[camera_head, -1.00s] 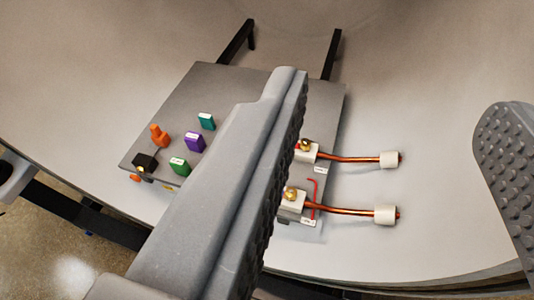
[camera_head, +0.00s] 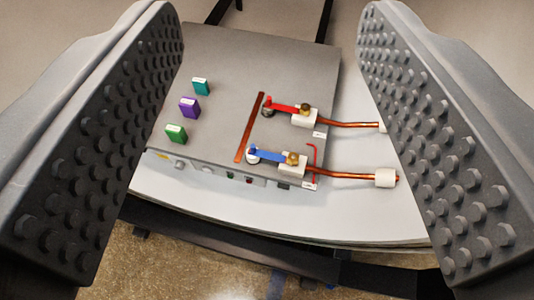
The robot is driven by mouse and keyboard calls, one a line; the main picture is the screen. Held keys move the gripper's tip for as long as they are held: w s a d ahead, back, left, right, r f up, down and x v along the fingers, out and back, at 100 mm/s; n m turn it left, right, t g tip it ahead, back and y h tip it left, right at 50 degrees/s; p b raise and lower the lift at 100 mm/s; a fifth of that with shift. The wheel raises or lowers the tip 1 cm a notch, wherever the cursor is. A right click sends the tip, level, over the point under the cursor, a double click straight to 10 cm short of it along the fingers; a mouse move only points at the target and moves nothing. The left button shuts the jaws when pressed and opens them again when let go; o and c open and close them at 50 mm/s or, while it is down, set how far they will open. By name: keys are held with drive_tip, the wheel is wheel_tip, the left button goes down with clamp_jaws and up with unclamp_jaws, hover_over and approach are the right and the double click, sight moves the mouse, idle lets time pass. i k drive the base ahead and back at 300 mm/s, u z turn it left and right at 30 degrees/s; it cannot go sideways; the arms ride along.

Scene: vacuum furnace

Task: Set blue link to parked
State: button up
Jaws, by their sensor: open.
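The blue link (camera_head: 268,155) is a short flat bar on the grey panel. Its right end meets a brass knob on a white block (camera_head: 292,166), and its left end lies at a round pale post (camera_head: 253,155) near the lower end of a copper bar (camera_head: 250,127). My gripper (camera_head: 270,145) is open and empty. Its two studded fingers stand wide apart at the left and right of the view, with the blue link between them in the picture and not touched.
A red link (camera_head: 285,105) lies above the blue one, on a similar block. Teal (camera_head: 201,86), purple (camera_head: 189,107) and green (camera_head: 176,133) tabs stand on the left of the panel (camera_head: 270,55). Copper leads (camera_head: 345,176) with white ends stick out right. A red bracket mark (camera_head: 314,155) stands beside the blue link's block.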

sight(252, 151)
drive_tip(key=z, duration=0.05)
drive_tip(key=k, duration=1.05)
drive_tip(key=u, duration=0.35)
drive_tip(key=i, duration=1.65)
drive_tip(key=z, duration=0.4)
